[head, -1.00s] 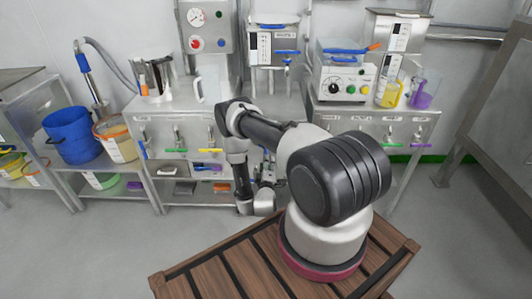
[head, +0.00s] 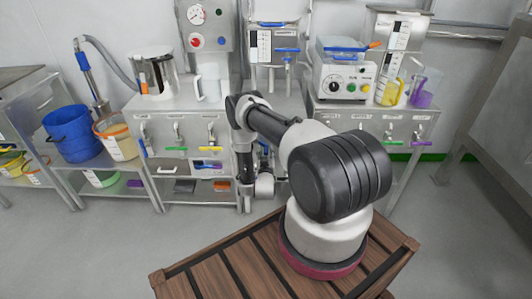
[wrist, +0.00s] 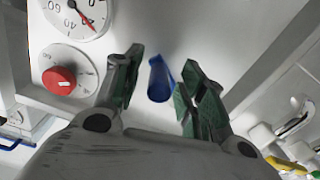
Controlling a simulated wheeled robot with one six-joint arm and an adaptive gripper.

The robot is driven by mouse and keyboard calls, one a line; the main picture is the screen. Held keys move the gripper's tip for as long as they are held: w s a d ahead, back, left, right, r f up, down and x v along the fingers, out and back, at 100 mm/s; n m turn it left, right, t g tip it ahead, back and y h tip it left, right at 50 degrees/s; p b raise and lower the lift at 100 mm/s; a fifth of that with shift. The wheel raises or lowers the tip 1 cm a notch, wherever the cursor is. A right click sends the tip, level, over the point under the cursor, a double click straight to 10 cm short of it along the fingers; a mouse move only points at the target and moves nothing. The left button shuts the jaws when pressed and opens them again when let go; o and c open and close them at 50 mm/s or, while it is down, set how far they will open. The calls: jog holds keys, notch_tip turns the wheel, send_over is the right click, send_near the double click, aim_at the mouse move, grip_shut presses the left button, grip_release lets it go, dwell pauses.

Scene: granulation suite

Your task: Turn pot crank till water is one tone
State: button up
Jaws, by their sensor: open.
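In the wrist view my gripper (wrist: 155,90) is open, with its two green-padded fingers apart. A small blue handle-like piece (wrist: 160,80) shows between the fingers against a pale panel; I cannot tell whether it is the crank, and neither finger appears closed on it. A metal pot (head: 152,75) with an orange part stands on the left cabinet top. No crank can be made out on it, and its water is not visible.
A gauge (wrist: 85,15) and a red knob (wrist: 60,80) lie left of the fingers. A white jug (head: 209,82) stands beside the pot. A control box (head: 342,78) and jugs stand on the right cabinet. A blue bucket (head: 70,135) is at left. The floor is clear.

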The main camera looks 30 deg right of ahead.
jog(key=shift+w+d, duration=0.2)
jog(key=shift+w, duration=0.1)
grip_shut()
jog(key=shift+f, duration=0.1)
